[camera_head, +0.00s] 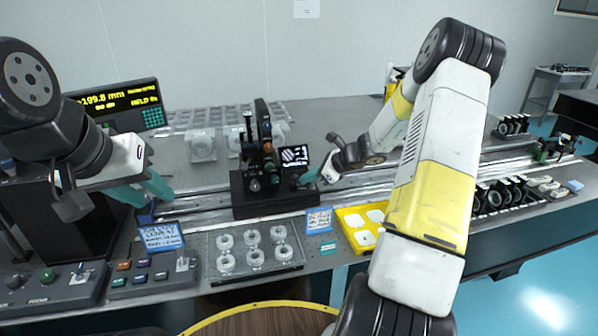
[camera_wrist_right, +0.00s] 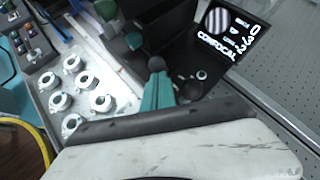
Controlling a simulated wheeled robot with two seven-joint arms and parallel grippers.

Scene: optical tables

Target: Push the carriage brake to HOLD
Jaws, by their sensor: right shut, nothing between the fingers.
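The black carriage (camera_head: 262,203) sits on the long rail and carries an upright optical assembly and a small lit screen (camera_head: 294,156). My right gripper (camera_head: 309,177) is shut and empty at the carriage's right side. In the right wrist view its teal fingers (camera_wrist_right: 158,92) are together, with their tips close to a dark round knob (camera_wrist_right: 157,63). I cannot tell whether they touch it, or whether this knob is the brake. No HOLD marking is readable. My left gripper (camera_head: 150,189) is at the left end of the rail, away from the carriage, with its teal fingers apart.
A clear tray of white rings (camera_head: 252,270) and a yellow tray (camera_head: 358,220) lie in front of the rail. Control boxes (camera_head: 150,278) stand at the front left. A display (camera_head: 118,107) stands behind my left arm. Several dark mounts (camera_head: 500,196) line the right side.

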